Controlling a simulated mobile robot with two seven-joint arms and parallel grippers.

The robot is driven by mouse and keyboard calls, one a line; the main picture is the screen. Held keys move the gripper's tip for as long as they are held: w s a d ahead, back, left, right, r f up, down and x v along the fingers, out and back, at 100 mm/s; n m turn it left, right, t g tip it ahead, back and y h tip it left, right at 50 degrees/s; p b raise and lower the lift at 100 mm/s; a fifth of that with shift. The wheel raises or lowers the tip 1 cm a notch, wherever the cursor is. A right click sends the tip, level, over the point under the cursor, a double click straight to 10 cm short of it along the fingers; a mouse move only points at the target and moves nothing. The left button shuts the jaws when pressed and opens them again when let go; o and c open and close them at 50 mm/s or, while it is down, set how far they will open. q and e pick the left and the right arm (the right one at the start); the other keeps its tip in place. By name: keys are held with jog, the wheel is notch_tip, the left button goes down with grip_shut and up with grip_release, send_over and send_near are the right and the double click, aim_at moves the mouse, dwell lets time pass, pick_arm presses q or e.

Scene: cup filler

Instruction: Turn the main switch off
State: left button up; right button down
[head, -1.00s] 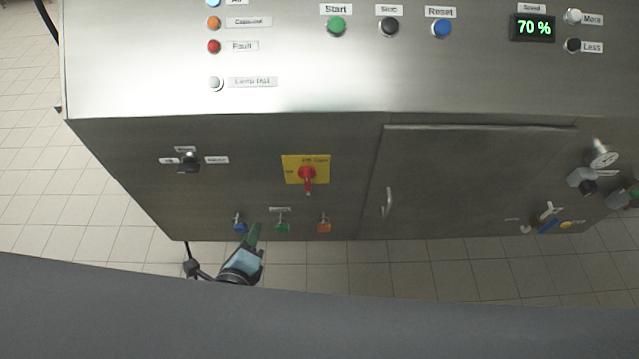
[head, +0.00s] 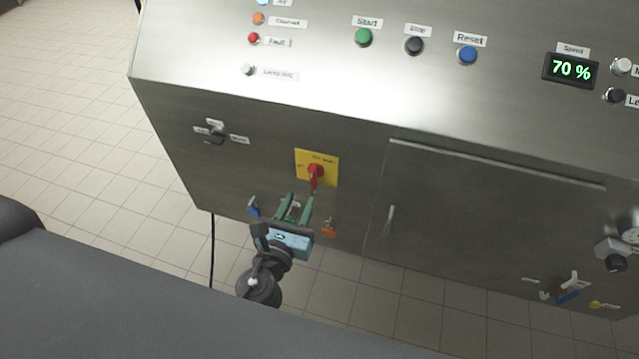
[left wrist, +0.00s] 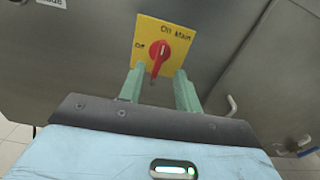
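The main switch is a red rotary handle (head: 315,173) on a yellow plate (head: 329,161) on the cabinet front. In the left wrist view, the red handle (left wrist: 159,56) points down and slightly left, and the yellow plate (left wrist: 146,33) reads "Off" at its left and "On" with "Main" at its top. My left gripper (head: 301,199) is just below the switch, its two green fingers apart and pointing up at it. In the left wrist view the fingers (left wrist: 158,82) stand either side of the handle's lower end, with nothing gripped; whether they touch it I cannot tell. My right gripper is out of view.
Blue (head: 254,207) and orange (head: 328,228) key-like parts flank the gripper below the switch. A black selector knob (head: 215,136) is at the left. A door handle (head: 390,220) is to the right. The start button (head: 363,37) is on the sloped panel above.

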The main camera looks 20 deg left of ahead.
aim_at(312, 176)
pick_arm(q)
jog(key=shift+d+r+m, duration=0.2)
jog(key=shift+m, duration=0.1)
jog(key=shift+a, duration=0.1)
jog(key=w, duration=0.8)
jog(key=shift+s, duration=0.1)
grip_shut()
